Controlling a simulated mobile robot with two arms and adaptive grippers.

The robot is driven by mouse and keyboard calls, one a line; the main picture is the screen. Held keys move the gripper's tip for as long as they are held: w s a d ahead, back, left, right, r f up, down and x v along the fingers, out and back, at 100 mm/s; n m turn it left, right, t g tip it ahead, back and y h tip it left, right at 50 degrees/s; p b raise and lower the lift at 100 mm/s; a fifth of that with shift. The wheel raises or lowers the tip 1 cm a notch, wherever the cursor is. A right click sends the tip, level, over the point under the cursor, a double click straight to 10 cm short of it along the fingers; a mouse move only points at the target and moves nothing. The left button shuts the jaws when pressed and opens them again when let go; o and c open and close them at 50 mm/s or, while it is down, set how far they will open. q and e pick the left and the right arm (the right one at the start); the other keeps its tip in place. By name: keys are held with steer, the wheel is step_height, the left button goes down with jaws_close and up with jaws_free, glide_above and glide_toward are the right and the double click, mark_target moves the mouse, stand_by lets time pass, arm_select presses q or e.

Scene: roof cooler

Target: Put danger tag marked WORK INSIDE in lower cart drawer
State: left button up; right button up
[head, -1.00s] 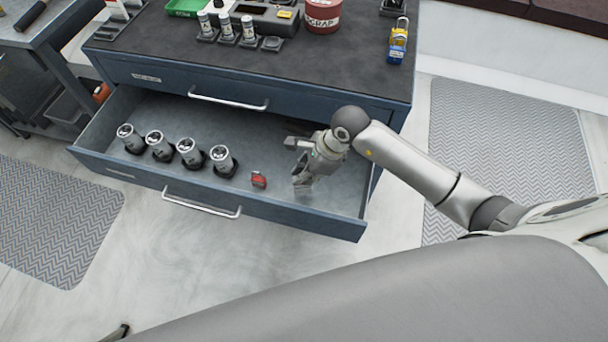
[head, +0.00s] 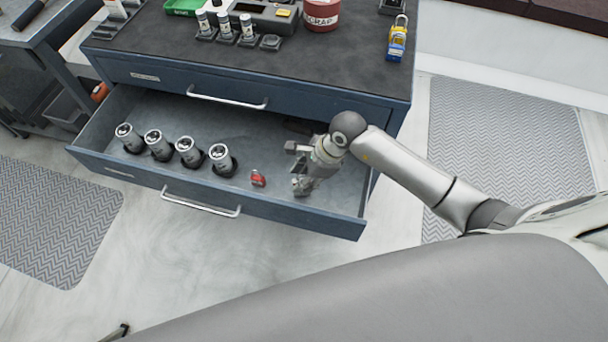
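The lower cart drawer (head: 240,199) is pulled out and open. A small red item (head: 258,178) lies on its floor, right of a row of grey cylinders; its marking is too small to read, so I cannot tell whether it is the danger tag. My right gripper (head: 297,168) is in or just above the right part of the drawer, to the right of the red item and apart from it. Its fingers are spread, with nothing visible between them. My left gripper is out of view.
Several grey cylinders (head: 188,152) stand in dark holders in the drawer's left half. The upper drawer (head: 230,84) is shut. On the cart top are a green tray (head: 184,6), a red scrap can (head: 321,14) and a blue and yellow padlock (head: 397,42).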

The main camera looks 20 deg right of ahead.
steer(key=shift+r, duration=0.3)
steer(key=v, duration=1.1)
steer(key=shift+r, duration=0.35)
steer(key=shift+d, duration=0.1)
